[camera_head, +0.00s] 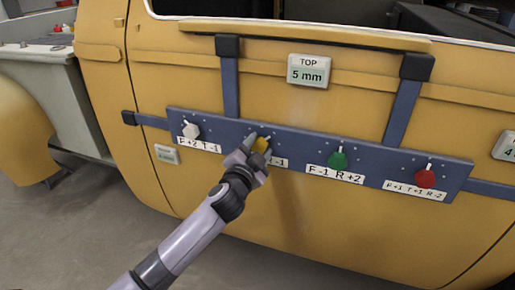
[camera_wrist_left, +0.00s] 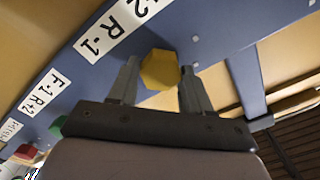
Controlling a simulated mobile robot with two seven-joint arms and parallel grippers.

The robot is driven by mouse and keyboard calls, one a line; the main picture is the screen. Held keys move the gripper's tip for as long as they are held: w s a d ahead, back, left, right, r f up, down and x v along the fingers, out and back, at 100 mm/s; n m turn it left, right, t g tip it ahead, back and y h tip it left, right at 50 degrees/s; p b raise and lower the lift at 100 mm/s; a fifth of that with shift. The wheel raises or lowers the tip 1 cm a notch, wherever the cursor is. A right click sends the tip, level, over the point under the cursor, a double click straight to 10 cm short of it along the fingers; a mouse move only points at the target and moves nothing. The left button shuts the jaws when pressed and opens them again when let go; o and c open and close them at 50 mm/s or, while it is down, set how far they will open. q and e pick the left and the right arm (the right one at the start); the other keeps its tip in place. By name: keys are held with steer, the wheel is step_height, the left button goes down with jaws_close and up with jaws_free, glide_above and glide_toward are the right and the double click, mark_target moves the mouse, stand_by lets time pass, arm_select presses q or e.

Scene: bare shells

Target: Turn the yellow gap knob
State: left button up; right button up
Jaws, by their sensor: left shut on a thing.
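The yellow knob (camera_head: 261,145) is on a blue bar (camera_head: 300,146) fixed across a yellow vehicle door. My left gripper (camera_head: 257,146) reaches it from the lower left and is shut on it, hiding part of the knob and its label. In the left wrist view the yellow knob (camera_wrist_left: 161,70) sits between the two fingers of the left gripper (camera_wrist_left: 158,88). Its label there shows "R -1", with part hidden or cut off. My right gripper is not in view.
The bar also carries a white knob (camera_head: 191,130), a green knob (camera_head: 338,159) and a red knob (camera_head: 426,177), each with a label. A sign (camera_head: 309,70) above reads "TOP 5 mm". Blue straps (camera_head: 230,88) and (camera_head: 403,108) hold the bar.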

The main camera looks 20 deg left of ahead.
arm_select(q)
steer(key=o, duration=1)
steer(key=shift+o, duration=0.2)
steer(key=shift+s, duration=0.1)
steer(key=s, duration=0.7)
steer(key=shift+a, duration=0.1)
steer(key=s+a+f+n+g+h, duration=0.1)
steer(key=s+f+n+g, duration=0.6)
steer(key=s+f, duration=1.8)
steer(key=shift+s+a+g+h, duration=0.3)
steer(key=shift+s+a, duration=0.2)
steer(key=shift+a, duration=0.05)
